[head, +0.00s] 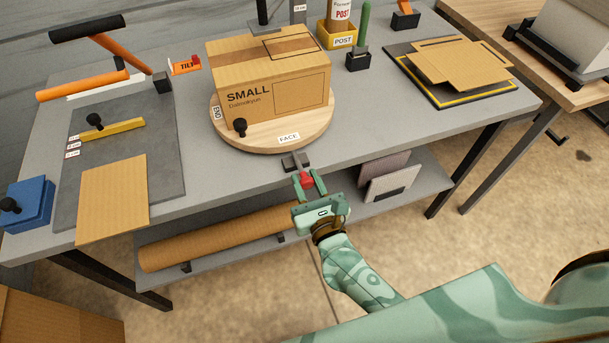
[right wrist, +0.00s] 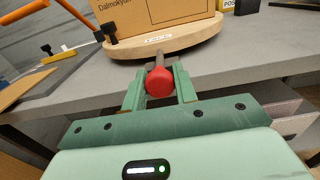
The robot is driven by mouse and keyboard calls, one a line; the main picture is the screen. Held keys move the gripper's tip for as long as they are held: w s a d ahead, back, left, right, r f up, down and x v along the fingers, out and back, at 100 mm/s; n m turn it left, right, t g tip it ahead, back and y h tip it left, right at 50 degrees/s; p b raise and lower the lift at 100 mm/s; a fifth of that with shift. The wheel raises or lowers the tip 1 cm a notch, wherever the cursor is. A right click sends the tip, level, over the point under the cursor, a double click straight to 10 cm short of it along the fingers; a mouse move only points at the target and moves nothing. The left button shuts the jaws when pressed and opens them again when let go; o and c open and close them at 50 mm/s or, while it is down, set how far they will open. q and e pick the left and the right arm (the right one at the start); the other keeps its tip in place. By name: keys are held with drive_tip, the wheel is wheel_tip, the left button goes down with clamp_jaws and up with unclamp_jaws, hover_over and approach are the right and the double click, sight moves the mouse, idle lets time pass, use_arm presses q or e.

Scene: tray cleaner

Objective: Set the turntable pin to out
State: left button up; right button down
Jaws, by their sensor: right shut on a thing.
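The turntable (head: 271,141) is a round wooden disc with a black knob (head: 240,127) on its near left rim and a FACE label at its front. A cardboard box marked SMALL (head: 269,80) sits on it. The turntable pin has a red knob (right wrist: 159,83) and a grey shaft, at a dark bracket (head: 295,162) on the table's front edge. My right gripper (head: 306,181) is shut on the red knob, with green fingers on either side of it. I cannot tell how deep the pin sits, as the bracket partly hides its tip. My left gripper is not in view.
A grey mat with a cardboard sheet (head: 112,200) and a blue block (head: 27,203) lie on the left. A yellow POST bin (head: 340,37) stands behind. Flat cardboard (head: 460,62) lies at right. A lower shelf holds a brown roll (head: 215,238).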

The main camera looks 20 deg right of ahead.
drive_tip(key=shift+s, duration=0.65)
drive_tip(key=shift+w+f, duration=0.1)
drive_tip(key=c, duration=1.1)
unclamp_jaws()
drive_tip(key=shift+s, duration=0.25)
drive_tip(key=s, duration=1.6)
drive_tip(key=shift+s+d, duration=0.2)
drive_tip(key=shift+d, duration=0.15)
